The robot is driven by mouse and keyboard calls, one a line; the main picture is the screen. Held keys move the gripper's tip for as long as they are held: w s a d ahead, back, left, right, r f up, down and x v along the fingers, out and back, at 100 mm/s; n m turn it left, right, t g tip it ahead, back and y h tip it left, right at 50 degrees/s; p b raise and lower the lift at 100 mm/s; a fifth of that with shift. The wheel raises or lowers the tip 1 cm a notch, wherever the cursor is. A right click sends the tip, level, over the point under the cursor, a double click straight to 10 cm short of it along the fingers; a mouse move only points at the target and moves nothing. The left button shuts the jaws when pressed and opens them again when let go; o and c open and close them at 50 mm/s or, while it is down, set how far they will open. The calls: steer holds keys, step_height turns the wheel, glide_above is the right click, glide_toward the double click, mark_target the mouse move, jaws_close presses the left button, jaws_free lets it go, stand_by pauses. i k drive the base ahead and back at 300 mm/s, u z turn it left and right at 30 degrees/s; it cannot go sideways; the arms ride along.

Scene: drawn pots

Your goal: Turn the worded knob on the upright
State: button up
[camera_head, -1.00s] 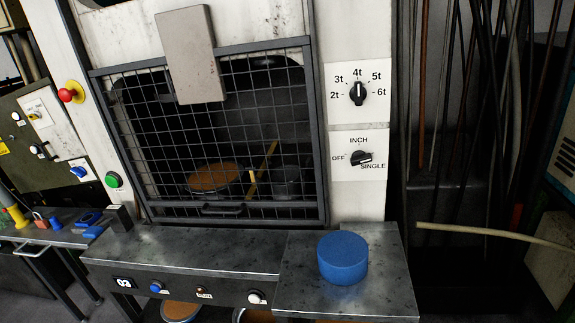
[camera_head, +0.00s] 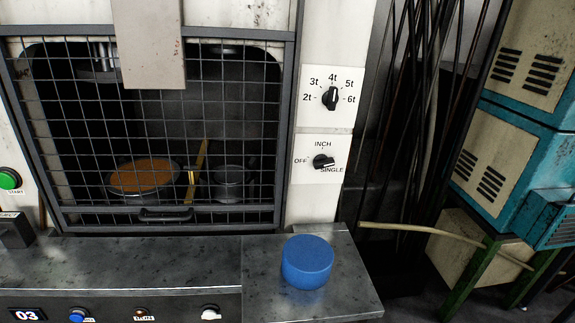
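The worded knob (camera_head: 323,162) is a small black selector on a white plate on the pale upright (camera_head: 319,206). Its plate reads OFF, INCH and SINGLE, and the knob's pointer lies toward SINGLE at the lower right. A second black knob (camera_head: 331,97) sits above it, on a plate marked 2t to 6t, with its pointer up near 4t. My gripper is not in view.
A wire mesh guard (camera_head: 90,140) covers the opening left of the upright. A blue cylinder (camera_head: 307,262) stands on the metal ledge (camera_head: 262,300) below the knobs. Dark rods (camera_head: 405,130) and a pale hose (camera_head: 420,232) are to the right, near teal and cream cabinets (camera_head: 520,140).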

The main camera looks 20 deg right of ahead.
mark_target(321, 161)
steer(key=u, duration=0.25)
steer(key=i, duration=1)
steer(key=z, duration=0.15)
